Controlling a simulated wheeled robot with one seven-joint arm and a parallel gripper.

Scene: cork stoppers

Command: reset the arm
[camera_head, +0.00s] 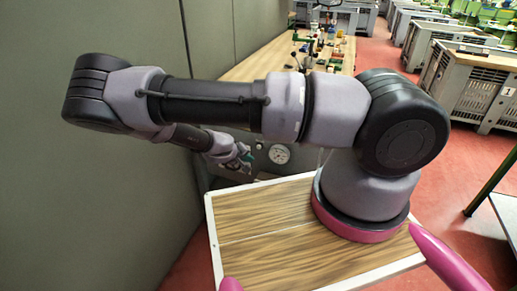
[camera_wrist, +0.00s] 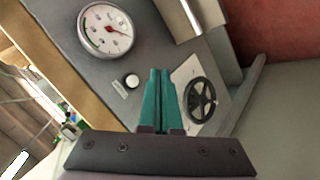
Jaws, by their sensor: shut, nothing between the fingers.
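My gripper (camera_head: 245,157) is at the end of my arm, beyond the wood-topped surface that my arm stands on in the head view. In the wrist view its two teal fingers (camera_wrist: 158,100) are together, with nothing between them. They show in front of a grey panel with a round dial gauge (camera_wrist: 106,30), a small white knob (camera_wrist: 132,81) and a black handwheel (camera_wrist: 200,100). I cannot tell how far the fingertips are from the panel. No cork stoppers can be made out in either view.
The dial gauge also shows in the head view (camera_head: 279,154), just right of my gripper. A long workbench (camera_head: 262,64) with small items stands behind. A grey wall (camera_head: 90,190) is close on the left. Grey crates (camera_head: 470,84) stand at the right on red floor.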

